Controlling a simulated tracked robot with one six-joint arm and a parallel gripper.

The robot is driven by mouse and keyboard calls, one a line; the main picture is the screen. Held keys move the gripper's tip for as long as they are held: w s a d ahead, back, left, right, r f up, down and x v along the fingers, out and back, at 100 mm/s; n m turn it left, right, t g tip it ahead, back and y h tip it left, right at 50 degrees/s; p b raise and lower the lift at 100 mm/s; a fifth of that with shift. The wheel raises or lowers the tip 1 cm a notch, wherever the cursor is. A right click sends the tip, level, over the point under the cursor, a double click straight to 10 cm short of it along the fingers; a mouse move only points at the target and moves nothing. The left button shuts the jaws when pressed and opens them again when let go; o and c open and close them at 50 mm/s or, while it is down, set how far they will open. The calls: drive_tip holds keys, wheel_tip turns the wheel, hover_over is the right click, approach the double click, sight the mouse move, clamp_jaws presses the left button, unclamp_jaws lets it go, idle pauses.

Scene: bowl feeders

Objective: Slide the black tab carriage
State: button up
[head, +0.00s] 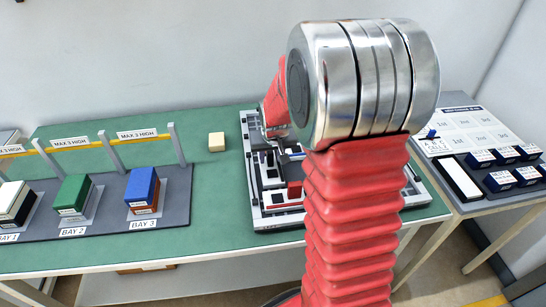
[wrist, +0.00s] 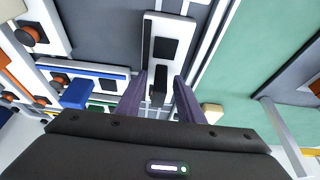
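In the wrist view the black tab (wrist: 158,94) stands up between the two fingers of my gripper (wrist: 161,88). Its white carriage (wrist: 153,26) with a dark square plate lies in a grey channel beyond the fingertips. The fingers are apart, with a gap visible on each side of the tab, so the gripper is open around it. In the head view my gripper (head: 275,131) is low over the far part of the white-framed fixture (head: 248,150). My arm hides much of the fixture there, and I cannot make out the black tab.
In the wrist view a blue tab (wrist: 76,94) sits left of my fingers, and dark round knobs (wrist: 27,35) lie further left. A cream block (head: 216,141) rests on the green table (head: 215,205). Bay racks (head: 105,228) stand left; a side table (head: 470,128) stands right.

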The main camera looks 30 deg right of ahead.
drive_tip(key=v, duration=1.3)
drive_tip(key=shift+r, duration=0.2)
drive_tip(key=shift+s, duration=0.2)
drive_tip(key=s+a+r+n, duration=0.2)
drive_tip(key=s+a, duration=0.6)
drive_tip(key=s, duration=0.1)
drive_tip(key=s+a+r+n+t+y, duration=0.1)
drive_tip(key=s+a+r+n, duration=0.1)
drive_tip(key=s+a, duration=0.6)
drive_tip(key=shift+s+r+y, duration=0.3)
drive_tip(key=shift+s+r, duration=0.4)
drive_tip(key=shift+s, duration=0.45)
